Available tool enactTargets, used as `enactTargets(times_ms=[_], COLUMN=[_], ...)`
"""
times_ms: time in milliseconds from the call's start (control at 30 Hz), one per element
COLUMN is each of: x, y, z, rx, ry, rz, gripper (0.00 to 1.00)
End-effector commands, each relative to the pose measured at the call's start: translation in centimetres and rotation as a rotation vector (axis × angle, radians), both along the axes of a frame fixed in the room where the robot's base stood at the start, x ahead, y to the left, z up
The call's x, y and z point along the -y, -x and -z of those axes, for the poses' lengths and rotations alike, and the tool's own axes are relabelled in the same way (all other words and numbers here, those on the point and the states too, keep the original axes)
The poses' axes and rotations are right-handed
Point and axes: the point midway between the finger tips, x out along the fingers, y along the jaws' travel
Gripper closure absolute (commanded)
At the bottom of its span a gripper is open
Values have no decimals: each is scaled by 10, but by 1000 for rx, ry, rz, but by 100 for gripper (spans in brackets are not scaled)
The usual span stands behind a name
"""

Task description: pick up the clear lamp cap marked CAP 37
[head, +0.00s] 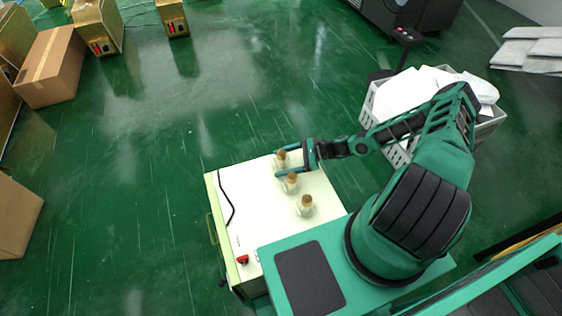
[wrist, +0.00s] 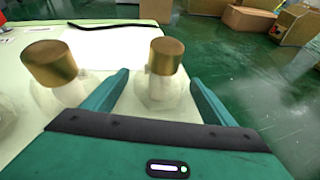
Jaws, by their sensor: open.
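No clear lamp cap marked CAP 37 shows in either view. Three clear bottles with gold-brown tops stand in a row on a cream-white tabletop: a far bottle (head: 280,160), a middle bottle (head: 292,187) and a near bottle (head: 305,211). My gripper (head: 281,162) is open, with its fingers on either side of the far bottle. In the wrist view the far bottle (wrist: 163,90) stands upright between the green fingertips (wrist: 159,82). The middle bottle (wrist: 52,70) is just outside the left finger. I read no marking on any bottle.
A black cable (head: 226,195) lies on the left of the tabletop (head: 245,205). A red item (head: 242,259) is at its near left corner. A grey crate (head: 397,152) with white contents stands right of the table. Cardboard boxes (head: 52,65) are at the far left.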

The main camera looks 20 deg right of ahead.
Motion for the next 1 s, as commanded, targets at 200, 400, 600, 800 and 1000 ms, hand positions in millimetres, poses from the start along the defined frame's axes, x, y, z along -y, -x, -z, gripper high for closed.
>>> enactTargets(times_ms=[200, 400, 600, 800, 1000], x=[-2, -2, -2, -1, -1], y=[-1, -1, -1, -1, -1], z=[1, 1, 1, -3, -22], rx=[0, 0, 0, 1, 3], ry=[0, 0, 0, 0, 1], rz=[1, 1, 1, 1, -1], gripper=[21, 64, 68, 68, 68])
